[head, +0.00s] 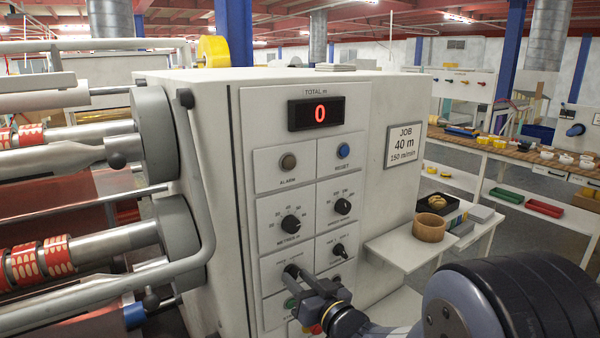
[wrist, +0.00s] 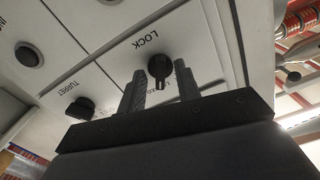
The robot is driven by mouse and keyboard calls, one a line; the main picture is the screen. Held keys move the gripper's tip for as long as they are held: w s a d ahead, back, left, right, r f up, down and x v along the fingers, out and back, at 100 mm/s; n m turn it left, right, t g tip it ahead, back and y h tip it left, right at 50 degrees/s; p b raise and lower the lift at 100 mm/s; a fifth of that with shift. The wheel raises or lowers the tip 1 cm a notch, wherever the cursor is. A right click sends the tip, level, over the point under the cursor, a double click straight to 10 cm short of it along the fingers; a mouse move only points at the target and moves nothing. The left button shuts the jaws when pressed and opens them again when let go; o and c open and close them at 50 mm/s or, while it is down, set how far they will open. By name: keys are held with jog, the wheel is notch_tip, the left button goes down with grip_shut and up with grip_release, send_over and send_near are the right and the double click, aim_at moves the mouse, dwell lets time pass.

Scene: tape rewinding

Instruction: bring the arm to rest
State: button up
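My gripper (head: 300,275) is at the lower part of the control panel of the grey machine (head: 225,150). In the wrist view its two fingers (wrist: 160,80) point at the panel, spread apart on either side of the black LOCK knob (wrist: 159,67). A gap shows on the left of the knob; whether the right finger touches it I cannot tell. The gripper looks open. In the head view the gripper covers most of the LOCK knob. The TURRET knob (wrist: 80,108) is beside the left finger in the wrist view.
Rollers with red tape (head: 40,262) and a bent grey bar (head: 195,190) stand at the left. A workbench (head: 500,155) stands behind.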

jog(key=n, duration=0.4)
jog(key=n+p, duration=0.1)
jog(key=n, duration=0.3)
jog(key=shift+r, duration=0.1)
jog(key=b+v, duration=0.1)
jog(key=v, duration=0.9)
jog(key=shift+d, duration=0.1)
